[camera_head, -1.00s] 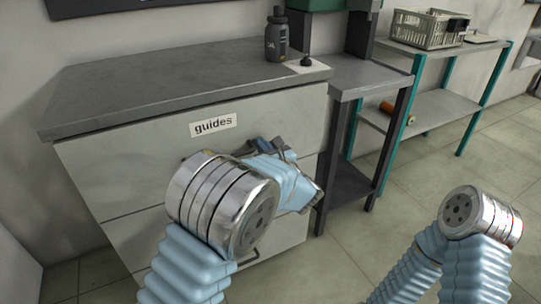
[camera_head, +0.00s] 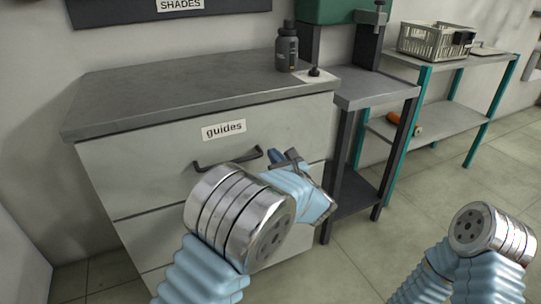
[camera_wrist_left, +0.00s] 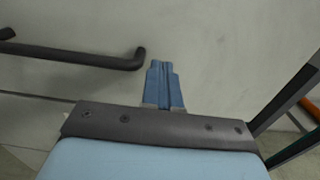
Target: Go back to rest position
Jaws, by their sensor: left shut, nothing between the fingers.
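My left gripper (camera_head: 277,156) is in front of the grey drawer cabinet (camera_head: 150,160), near the right end of the top drawer's dark handle (camera_head: 228,160). In the left wrist view its blue fingers (camera_wrist_left: 164,86) are together with nothing between them. The handle (camera_wrist_left: 75,55) lies to the left of the fingers there, apart from them. The top drawer bears a "guides" label (camera_head: 224,130) and looks closed. My right arm shows at the lower right, but its gripper is out of view.
A dark bottle (camera_head: 287,47) stands on the cabinet top. To the right are a grey stand (camera_head: 375,90) with a green machine (camera_head: 328,10) and a teal-legged shelf (camera_head: 440,117) with a crate (camera_head: 430,35). Floor (camera_head: 420,210) is open at the right.

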